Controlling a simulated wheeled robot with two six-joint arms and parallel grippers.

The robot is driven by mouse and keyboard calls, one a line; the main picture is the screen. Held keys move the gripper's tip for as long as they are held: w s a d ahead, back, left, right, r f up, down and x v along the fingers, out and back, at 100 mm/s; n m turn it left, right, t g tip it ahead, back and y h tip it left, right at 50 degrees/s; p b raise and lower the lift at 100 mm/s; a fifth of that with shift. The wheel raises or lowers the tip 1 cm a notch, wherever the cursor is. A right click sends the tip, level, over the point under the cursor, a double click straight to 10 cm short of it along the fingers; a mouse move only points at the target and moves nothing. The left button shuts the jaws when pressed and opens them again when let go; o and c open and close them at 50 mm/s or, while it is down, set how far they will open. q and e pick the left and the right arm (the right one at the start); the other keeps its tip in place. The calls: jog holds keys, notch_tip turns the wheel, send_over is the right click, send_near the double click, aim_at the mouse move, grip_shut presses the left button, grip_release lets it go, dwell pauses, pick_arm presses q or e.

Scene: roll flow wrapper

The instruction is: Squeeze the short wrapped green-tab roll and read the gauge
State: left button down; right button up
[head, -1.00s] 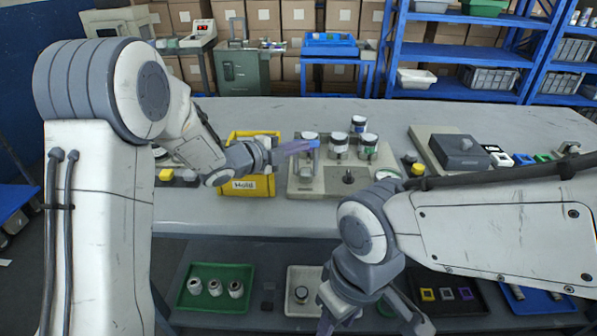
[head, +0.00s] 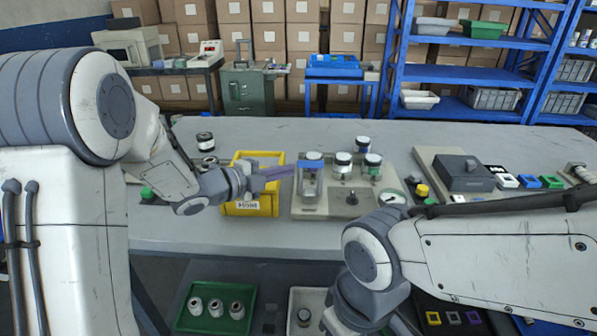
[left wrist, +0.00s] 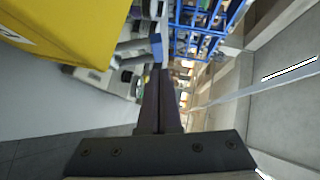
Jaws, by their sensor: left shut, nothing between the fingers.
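My left gripper (head: 278,176) is shut and empty, its purple fingers pointing right above the yellow bin. The fingers also show in the left wrist view (left wrist: 160,105), pressed together. Just right of the fingertips, apart from them, a blue-topped upright (head: 310,157) stands on the grey gauge station (head: 325,207). Wrapped rolls with dark and white bands (head: 343,167) (head: 373,167) (head: 362,144) stand at the station. My right gripper's fingertips are cut off at the bottom edge.
The yellow bin (head: 240,208) stands just left of the station. Another dark and white roll (head: 205,142) is behind my left arm. A grey box device (head: 465,174) and coloured square pieces stand at right. A green tray (head: 243,318) with several rolls is below.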

pick_arm(q)
jog(key=v, duration=0.4)
jog(key=shift+s+a, duration=0.1)
jog(key=shift+s, duration=0.05)
jog(key=s+d+f+n+g+y, duration=0.25)
jog(key=s+n, duration=0.35)
jog(key=s, duration=0.4)
jog(key=s+d+f+n+g+y, duration=0.1)
jog(key=s+f+n+g+y, duration=0.3)
jog(key=s, duration=0.6)
jog(key=s+d+f+n+g+y, duration=0.1)
jog(key=s+n+g+y, duration=0.3)
jog(key=s+n, duration=0.45)
jog(key=s+r+p, duration=0.3)
jog(key=r+p, duration=1.1)
jog(key=p, duration=0.1)
jog(key=shift+s+r+m, duration=0.3)
jog(key=shift+r+m, duration=0.1)
jog(key=shift+m, duration=0.05)
